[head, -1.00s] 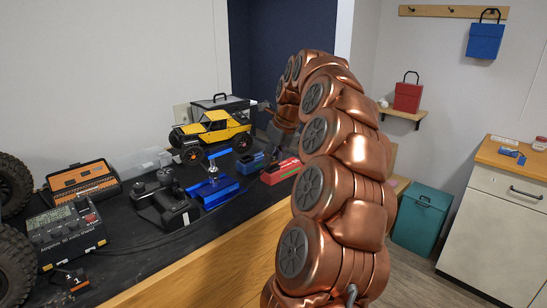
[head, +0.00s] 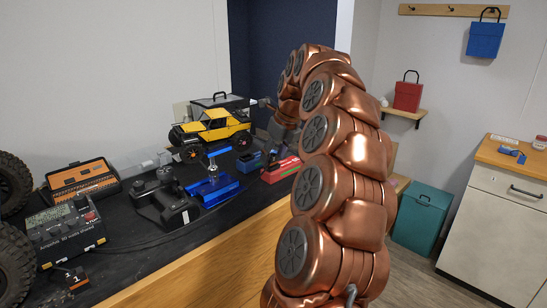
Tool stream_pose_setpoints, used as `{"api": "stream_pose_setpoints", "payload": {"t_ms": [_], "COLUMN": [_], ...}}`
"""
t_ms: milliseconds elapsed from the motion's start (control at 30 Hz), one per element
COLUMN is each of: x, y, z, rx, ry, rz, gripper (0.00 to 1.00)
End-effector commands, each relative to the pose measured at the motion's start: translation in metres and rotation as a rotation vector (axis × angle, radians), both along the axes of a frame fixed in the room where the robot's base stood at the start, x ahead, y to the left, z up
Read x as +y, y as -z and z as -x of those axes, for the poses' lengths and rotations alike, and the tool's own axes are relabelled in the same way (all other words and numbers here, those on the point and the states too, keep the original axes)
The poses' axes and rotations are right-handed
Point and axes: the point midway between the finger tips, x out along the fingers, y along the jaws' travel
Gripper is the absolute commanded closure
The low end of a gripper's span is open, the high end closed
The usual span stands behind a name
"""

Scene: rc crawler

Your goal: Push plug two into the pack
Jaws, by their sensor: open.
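A red pack (head: 281,170) with pale lettering lies on the black mat, partly hidden behind my copper arm. A blue block (head: 250,162) sits just left of it. I cannot make out plug two or any socket at this size. My gripper (head: 278,146) is the dark grey end beyond the arm's bend, above and behind the red pack. It is open; its fingertips are small and partly hidden. I cannot tell whether it touches anything.
A yellow crawler (head: 216,130) stands behind on the bench. A blue stand (head: 213,191), a black transmitter (head: 166,207), a charger (head: 66,234), an orange-lidded tool case (head: 84,183) and a small block marked 1 (head: 73,279) lie leftward. The wooden front edge (head: 200,262) is clear.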

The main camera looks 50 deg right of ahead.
Motion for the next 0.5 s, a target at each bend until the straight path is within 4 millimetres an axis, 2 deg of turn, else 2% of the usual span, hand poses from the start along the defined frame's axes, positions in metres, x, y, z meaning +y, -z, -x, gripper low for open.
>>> {"api": "stream_pose_setpoints", "payload": {"t_ms": [100,500], "x": [-0.001,0.001], "y": [-0.019,-0.068], "z": [0.007,0.027], "rx": [-0.007,-0.002], "ry": [0.003,0.002], "rz": [0.003,0.003], "gripper": [0.41,0.41]}}
